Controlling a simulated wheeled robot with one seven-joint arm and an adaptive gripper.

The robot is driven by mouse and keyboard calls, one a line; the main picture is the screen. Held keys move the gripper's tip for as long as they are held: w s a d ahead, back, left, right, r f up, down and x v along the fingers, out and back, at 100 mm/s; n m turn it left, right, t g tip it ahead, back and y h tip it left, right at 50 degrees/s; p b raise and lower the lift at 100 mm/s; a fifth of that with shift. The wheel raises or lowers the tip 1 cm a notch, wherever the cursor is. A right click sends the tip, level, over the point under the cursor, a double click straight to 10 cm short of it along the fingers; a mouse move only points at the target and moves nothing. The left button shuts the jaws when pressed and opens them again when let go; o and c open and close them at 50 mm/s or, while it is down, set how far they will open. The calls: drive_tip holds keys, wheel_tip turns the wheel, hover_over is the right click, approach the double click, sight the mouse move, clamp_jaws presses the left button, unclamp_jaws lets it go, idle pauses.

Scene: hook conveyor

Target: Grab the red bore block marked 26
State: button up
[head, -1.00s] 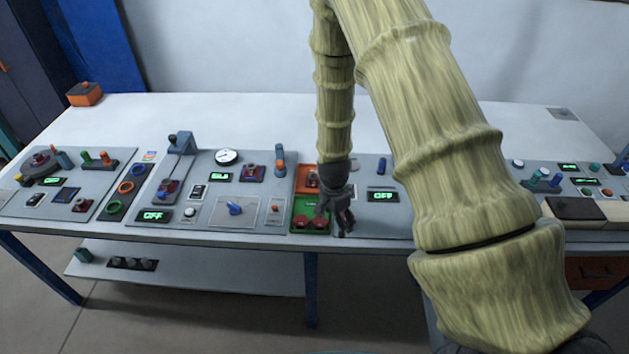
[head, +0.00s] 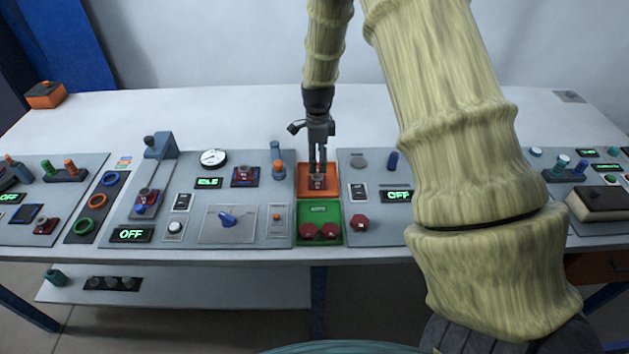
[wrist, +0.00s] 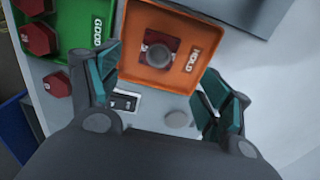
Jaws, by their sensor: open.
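A red block with a round grey bore (wrist: 160,47) sits in the orange HOLD tray (wrist: 190,28). A pale mark shows on its edge, too small to read. In the head view the block (head: 317,183) is partly hidden below my gripper (head: 318,172). In the wrist view my gripper (wrist: 163,72) is open and empty, its fingers on either side of the tray's near part. It points down at the block; I cannot tell the exact height.
The green GOOD tray (head: 333,210) holds two red hexagonal pieces (head: 308,230). Another red piece (head: 361,223) lies just right of it. Other red blocks sit on the panel (head: 246,175) and under the lever press (head: 147,198).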

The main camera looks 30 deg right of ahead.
sight(317, 176)
drive_tip(key=f, duration=0.3)
drive_tip(key=shift+d+p, duration=0.2)
drive_tip(key=shift+p, duration=0.1)
drive_tip(key=shift+s+a+f+p, duration=0.1)
drive_tip(key=shift+s+f+p, duration=0.05)
drive_tip(key=shift+f+p, duration=1.15)
drive_tip(key=shift+f, duration=1.45)
drive_tip(key=shift+c, duration=0.2)
drive_tip(key=c, duration=1.3)
drive_tip(key=shift+r, duration=0.15)
